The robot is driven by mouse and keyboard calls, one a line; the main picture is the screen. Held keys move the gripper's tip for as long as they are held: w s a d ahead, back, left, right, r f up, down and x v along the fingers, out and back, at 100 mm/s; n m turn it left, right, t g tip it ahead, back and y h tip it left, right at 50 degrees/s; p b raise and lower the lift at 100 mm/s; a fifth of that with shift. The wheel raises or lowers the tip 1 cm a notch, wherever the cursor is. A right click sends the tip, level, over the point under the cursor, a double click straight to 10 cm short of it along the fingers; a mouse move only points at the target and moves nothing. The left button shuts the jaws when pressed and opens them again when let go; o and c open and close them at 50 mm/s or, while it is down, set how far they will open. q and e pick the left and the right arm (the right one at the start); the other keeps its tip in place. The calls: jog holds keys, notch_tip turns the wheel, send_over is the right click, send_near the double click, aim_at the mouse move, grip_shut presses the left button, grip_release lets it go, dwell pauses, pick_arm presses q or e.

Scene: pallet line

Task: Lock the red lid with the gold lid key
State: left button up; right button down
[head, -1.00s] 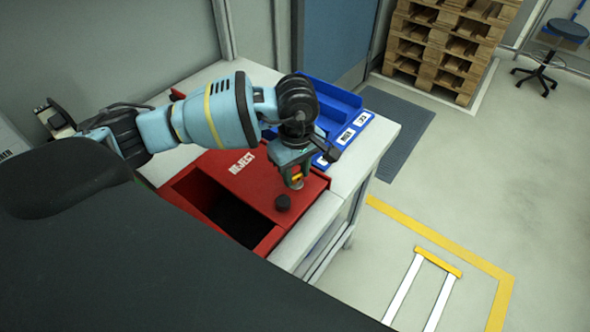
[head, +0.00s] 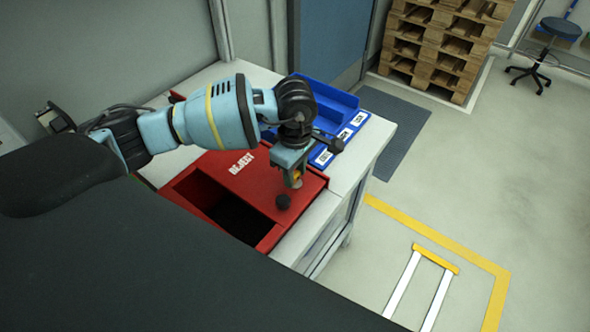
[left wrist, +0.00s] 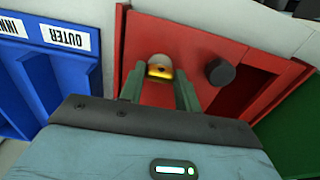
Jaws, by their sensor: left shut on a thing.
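The red lid (head: 238,166), marked REJECT, lies on the red reject box (head: 188,207), whose dark opening shows in front of it. A black knob (head: 283,201) stands near the lid's right corner. My left gripper (head: 296,181) points down over the lid beside the knob. It is shut on the gold lid key (head: 297,176), which sits at a small metal fitting. In the left wrist view the gold key (left wrist: 160,72) shows between the two fingers, above the red lid (left wrist: 150,30). The fingers hide part of the key, and I cannot tell how deep it sits. My right gripper is out of view.
A blue bin (head: 330,100) with white labels, including INNER and OUTER in the left wrist view (left wrist: 65,37), stands behind the lid on the white table (head: 352,160). Beyond are a grey mat (head: 395,135), stacked pallets (head: 435,45) and a stool (head: 545,50).

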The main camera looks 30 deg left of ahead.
pick_arm(q)
jog(key=o, duration=1)
jog(key=shift+r, duration=3.95)
